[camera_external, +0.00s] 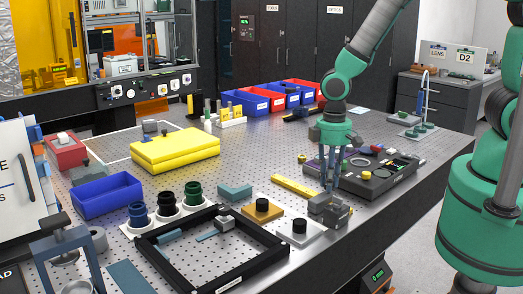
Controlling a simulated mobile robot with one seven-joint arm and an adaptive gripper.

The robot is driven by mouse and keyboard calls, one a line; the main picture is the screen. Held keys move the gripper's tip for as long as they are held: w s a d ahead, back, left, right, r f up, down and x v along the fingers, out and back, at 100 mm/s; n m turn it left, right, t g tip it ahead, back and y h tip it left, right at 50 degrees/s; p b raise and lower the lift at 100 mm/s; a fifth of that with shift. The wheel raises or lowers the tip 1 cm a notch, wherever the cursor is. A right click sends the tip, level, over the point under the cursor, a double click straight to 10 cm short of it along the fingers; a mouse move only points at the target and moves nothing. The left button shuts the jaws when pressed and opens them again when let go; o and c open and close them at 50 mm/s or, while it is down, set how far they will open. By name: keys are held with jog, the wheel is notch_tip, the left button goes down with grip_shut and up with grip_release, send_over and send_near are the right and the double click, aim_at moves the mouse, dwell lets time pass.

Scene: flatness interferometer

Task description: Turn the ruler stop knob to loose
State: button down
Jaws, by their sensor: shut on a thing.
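A yellow bar like a ruler (296,187) lies on the perforated table and runs toward a grey block (331,211) near the table's front edge. This block appears to be the ruler stop. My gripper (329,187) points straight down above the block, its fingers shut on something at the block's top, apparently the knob. The knob itself is hidden by the fingers and too small to make out. Whether it stands at loose or tight cannot be read.
A dark tray (375,188) with small parts sits just right of my gripper. Left of the block are two plates with black knobs (299,226) and a black frame (213,281). Yellow blocks (174,148) and blue and red bins (270,99) stand farther back.

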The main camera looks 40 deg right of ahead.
jog(key=shift+n, duration=1.8)
jog(key=c, duration=1.5)
grip_release()
jog(key=shift+c, duration=0.2)
jog(key=shift+r, duration=0.15)
notch_tip(320, 180, up, 12)
jog(key=shift+w, duration=0.1)
